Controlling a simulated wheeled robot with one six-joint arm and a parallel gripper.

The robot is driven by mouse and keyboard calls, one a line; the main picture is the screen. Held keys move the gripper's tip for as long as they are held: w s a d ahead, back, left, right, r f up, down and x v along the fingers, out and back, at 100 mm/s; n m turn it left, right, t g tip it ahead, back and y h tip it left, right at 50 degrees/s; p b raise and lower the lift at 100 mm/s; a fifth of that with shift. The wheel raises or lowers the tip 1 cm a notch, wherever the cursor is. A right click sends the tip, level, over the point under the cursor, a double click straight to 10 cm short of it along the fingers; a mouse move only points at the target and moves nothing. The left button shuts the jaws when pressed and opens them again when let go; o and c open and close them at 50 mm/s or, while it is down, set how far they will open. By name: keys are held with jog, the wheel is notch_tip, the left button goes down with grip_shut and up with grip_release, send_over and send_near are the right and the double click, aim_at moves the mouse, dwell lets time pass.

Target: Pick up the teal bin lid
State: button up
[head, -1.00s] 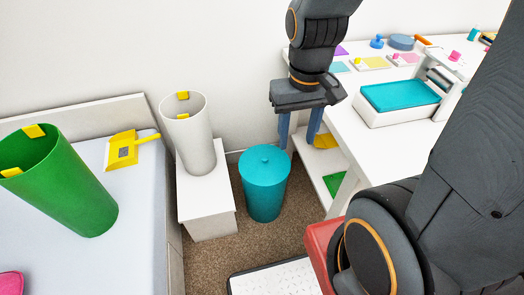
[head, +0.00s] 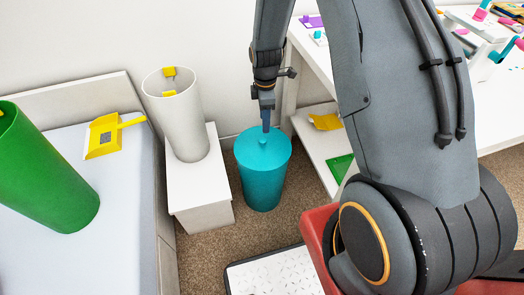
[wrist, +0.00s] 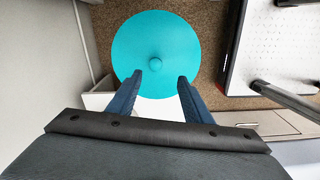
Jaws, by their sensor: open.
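The teal bin lid (head: 264,149) rests on top of the teal bin (head: 263,185), which stands on the brown floor. The lid has a small round knob (head: 263,143) at its centre. In the wrist view the lid (wrist: 150,35) is a teal disc, with the knob (wrist: 155,63) just beyond the fingertips. My gripper (head: 266,128) points down over the lid, its fingers seen nearly edge-on in the head view. In the wrist view the two blue fingers of my gripper (wrist: 160,77) are apart, with nothing between them. Whether the fingertips touch the lid cannot be told.
A white stand (head: 200,180) with a white cylinder (head: 179,113) is left of the bin. A white desk (head: 328,68) with a lower shelf is on the right. A white perforated board (head: 275,275) lies on the floor in front. A bed (head: 100,225) is at far left.

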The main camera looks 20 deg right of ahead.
jog(key=n, duration=0.2)
send_over(263, 140)
jog(key=w, duration=0.1)
jog(key=f, duration=0.5)
jog(key=shift+d+b, duration=0.25)
jog(key=shift+b, duration=0.1)
notch_tip(263, 140, down, 2)
jog(key=shift+f, duration=0.25)
jog(key=f, duration=0.4)
jog(key=shift+s+a, duration=0.3)
jog(key=shift+s, duration=0.1)
jog(key=shift+f, duration=0.6)
grip_shut()
